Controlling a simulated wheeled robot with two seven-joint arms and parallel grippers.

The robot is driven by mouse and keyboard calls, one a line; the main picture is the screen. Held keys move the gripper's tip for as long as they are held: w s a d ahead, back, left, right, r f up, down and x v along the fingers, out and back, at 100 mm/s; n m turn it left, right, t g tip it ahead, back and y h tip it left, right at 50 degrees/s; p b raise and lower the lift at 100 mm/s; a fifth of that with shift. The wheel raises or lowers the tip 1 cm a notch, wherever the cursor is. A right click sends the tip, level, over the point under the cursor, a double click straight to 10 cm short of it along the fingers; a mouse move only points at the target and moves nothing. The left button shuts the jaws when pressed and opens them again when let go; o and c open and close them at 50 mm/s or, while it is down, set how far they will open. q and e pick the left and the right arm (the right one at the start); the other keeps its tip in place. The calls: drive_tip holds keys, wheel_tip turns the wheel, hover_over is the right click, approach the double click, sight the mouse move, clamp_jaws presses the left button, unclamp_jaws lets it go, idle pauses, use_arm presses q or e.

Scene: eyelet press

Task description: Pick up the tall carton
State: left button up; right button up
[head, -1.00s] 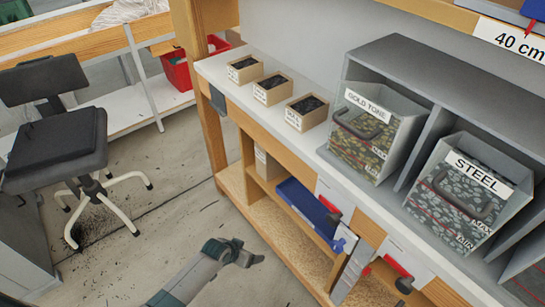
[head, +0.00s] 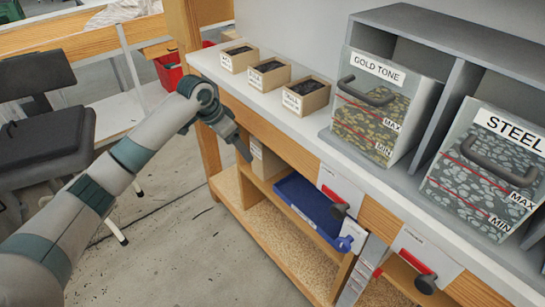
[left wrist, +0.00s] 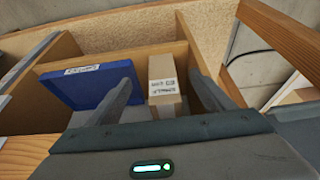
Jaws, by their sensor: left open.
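A tan carton with a printed white label (left wrist: 163,82) stands in the shelf compartment under the bench, seen in the left wrist view. In the head view only part of this carton (head: 264,160) shows, behind my left gripper (head: 242,150). My left gripper is open at the front of the compartment. In the left wrist view its two fingers (left wrist: 168,95) are on either side of the carton in the picture, and the carton is not gripped. The carton's lower part is hidden by the gripper body. My right gripper is out of view.
A blue bin (head: 306,208) is beside the carton; the left finger overlaps it in the left wrist view (left wrist: 85,86). Wooden shelf walls bound the compartment. Three small open boxes (head: 305,96) and grey bins labelled GOLD TONE (head: 372,105) and STEEL (head: 480,170) stand on the bench.

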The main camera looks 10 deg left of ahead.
use_arm(q)
drive_tip(key=shift+a+r, duration=0.15)
drive_tip(key=shift+r, duration=0.35)
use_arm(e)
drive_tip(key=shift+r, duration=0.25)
use_arm(q)
drive_tip(key=shift+f, duration=0.15)
drive_tip(key=b+x, duration=0.2)
drive_tip(key=x, duration=1)
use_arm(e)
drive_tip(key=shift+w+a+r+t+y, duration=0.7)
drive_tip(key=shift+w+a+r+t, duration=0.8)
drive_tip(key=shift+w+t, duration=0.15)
